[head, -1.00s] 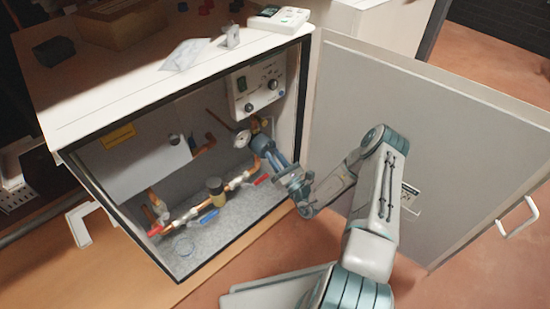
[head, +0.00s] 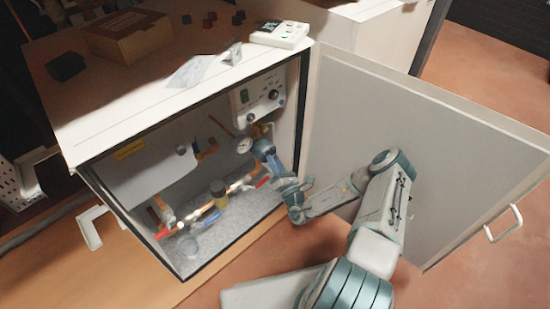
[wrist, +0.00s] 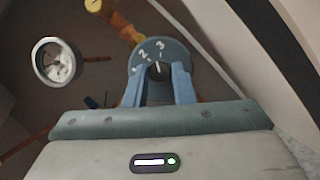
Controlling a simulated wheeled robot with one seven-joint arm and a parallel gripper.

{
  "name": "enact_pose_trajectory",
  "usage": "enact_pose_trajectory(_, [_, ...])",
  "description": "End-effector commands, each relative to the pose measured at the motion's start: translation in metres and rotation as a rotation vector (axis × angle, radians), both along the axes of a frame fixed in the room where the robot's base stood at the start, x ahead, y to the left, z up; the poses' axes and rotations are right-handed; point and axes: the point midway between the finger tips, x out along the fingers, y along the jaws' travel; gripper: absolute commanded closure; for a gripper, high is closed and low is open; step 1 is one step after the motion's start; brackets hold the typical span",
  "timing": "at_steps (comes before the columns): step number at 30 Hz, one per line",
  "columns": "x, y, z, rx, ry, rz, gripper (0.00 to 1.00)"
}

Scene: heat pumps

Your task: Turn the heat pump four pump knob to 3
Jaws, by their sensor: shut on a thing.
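The heat pump four pump (head: 262,149) is a blue-grey round body inside the open cabinet, at the end of my arm. In the wrist view its dial face (wrist: 177,51) shows the numbers 1, 2 and 3. A small dark knob (wrist: 159,70) sits at the dial's centre, and its light mark points up, roughly toward the 3. My gripper (wrist: 159,77) is shut on the knob, with one blue finger on each side. In the head view my gripper (head: 272,165) reaches in at the cabinet's right side, and its fingertips are not clear there.
A round gauge (head: 244,145) is left of the pump, and it also shows in the wrist view (wrist: 58,62). Copper pipes with red and blue valve handles run below. A control panel (head: 258,94) is above. The open cabinet door (head: 430,150) stands right, beside my arm.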

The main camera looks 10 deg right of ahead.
Motion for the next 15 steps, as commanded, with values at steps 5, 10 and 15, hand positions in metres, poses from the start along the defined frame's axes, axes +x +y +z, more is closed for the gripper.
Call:
enact_pose_trajectory(5, [-0.0017,0.0011,0.0027,0.111,0.068,0.0,1.0])
enact_pose_trajectory(10, [-0.002,0.0018,0.0018,0.186,0.112,0.001,1.0])
enact_pose_trajectory(15, [-0.002,0.0019,0.0014,0.231,0.137,0.001,1.0])
